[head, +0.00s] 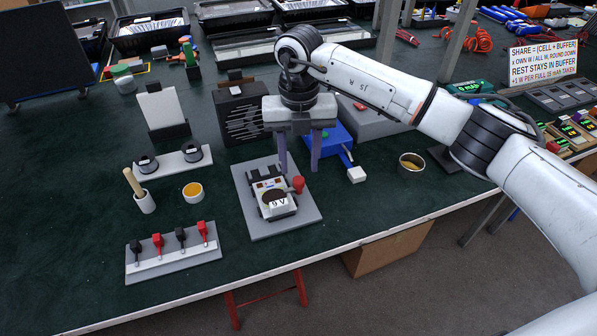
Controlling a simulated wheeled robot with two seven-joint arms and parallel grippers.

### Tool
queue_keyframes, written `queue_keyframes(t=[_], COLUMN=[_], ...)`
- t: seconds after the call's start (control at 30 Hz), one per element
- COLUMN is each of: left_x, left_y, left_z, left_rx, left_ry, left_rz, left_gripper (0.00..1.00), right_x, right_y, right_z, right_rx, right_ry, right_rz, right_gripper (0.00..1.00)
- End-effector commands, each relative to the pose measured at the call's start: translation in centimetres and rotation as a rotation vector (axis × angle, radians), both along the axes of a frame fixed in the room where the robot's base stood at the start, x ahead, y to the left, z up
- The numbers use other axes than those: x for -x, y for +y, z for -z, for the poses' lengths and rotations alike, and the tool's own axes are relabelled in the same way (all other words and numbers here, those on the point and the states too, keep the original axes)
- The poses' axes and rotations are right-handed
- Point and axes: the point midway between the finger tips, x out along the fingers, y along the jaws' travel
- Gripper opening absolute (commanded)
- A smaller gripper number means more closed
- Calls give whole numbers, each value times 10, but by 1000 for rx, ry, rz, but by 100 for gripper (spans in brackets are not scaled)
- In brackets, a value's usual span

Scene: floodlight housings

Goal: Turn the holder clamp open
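A white and black holder (277,204) with a "0 V" label on its front stands on a grey base plate (251,217) near the middle of the table. A red knob (298,184), which looks like the clamp's handle, sticks out at the holder's right side. My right gripper (299,168) points down just above and behind the red knob. Its two fingers are spread apart with nothing seen between them. I cannot tell whether a finger touches the knob. My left gripper is not in view.
A blue box (329,139) with a lever and white block stands behind right. A strip with red and black clips (174,256), a yellow-filled cup (193,192) and a cup with a wooden handle (144,202) are left. A tin (411,164) stands right. The table's front edge is close.

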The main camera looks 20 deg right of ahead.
Motion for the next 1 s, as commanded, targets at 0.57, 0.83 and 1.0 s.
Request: queue_keyframes(t=[0.57, 0.83, 1.0], left_x=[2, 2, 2], left_y=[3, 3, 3], left_z=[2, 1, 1], left_rx=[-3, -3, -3], left_ry=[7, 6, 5], left_rz=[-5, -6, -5], left_gripper=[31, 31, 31], right_x=[0, 0, 0], right_y=[1, 1, 1], right_z=[46, 45, 45], right_rx=[-3, -3, -2], right_ry=[-1, -1, 0], right_rz=[-2, -2, -3], right_gripper=[40, 8, 0])
